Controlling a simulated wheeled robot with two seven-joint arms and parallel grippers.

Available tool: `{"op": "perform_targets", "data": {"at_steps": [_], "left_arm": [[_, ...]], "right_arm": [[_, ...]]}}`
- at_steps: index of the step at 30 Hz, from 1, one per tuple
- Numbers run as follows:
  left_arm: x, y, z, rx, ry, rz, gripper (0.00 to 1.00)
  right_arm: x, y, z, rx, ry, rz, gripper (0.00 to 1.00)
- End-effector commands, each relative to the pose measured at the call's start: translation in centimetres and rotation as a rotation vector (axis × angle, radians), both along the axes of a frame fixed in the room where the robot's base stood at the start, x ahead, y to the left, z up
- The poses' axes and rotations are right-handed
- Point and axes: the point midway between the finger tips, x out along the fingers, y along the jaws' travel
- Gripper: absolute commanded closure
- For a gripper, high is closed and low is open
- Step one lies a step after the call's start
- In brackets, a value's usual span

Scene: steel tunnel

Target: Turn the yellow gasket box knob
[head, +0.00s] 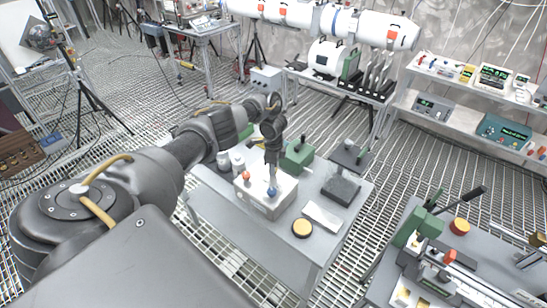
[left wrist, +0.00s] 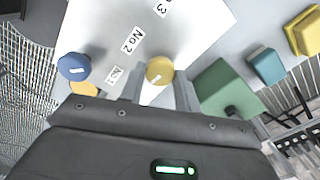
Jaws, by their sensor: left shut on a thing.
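The gasket box (head: 262,206) is a white box on a grey table. It also fills the top middle of the left wrist view (left wrist: 200,25), with labels No 1, No 2 and No 3. The round yellow knob (left wrist: 160,70) has a white mark pointing to the lower left. My left gripper (left wrist: 160,85) is shut on this knob, one finger on each side. In the head view the gripper (head: 272,172) points down at the box and hides the yellow knob. A blue knob (left wrist: 73,67) and an orange-red knob (head: 246,175) are also on the box.
Green blocks (head: 297,155), a dark block (head: 341,189), a white card (head: 321,217) and a yellow disc (head: 302,228) lie around the box. A bench with a lever tool (head: 410,228) stands at the right. Grated floor lies between the tables.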

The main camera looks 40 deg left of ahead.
Motion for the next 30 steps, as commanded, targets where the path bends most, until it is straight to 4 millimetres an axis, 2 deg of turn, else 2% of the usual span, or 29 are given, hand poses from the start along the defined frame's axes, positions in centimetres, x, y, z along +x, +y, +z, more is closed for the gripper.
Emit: {"op": "perform_targets", "data": {"at_steps": [9, 24, 25, 30], "left_arm": [[0.14, 0.21, 0.26, 0.002, -0.004, 0.108, 0.91], [0.16, 0.23, 0.20, 0.003, -0.005, 0.125, 0.91], [0.16, 0.23, 0.20, 0.003, -0.005, 0.125, 0.67], [0.12, 0.16, 0.14, 0.002, -0.004, 0.124, 0.46]], "right_arm": [[0.00, 0.00, 0.72, 0.000, 0.000, 0.000, 0.64], [0.02, 0.17, 0.76, 0.002, -0.001, -0.001, 0.64], [0.01, 0.19, 0.75, 0.002, -0.001, -0.001, 0.64], [0.01, 0.23, 0.74, 0.002, -0.001, -0.001, 0.64]]}}
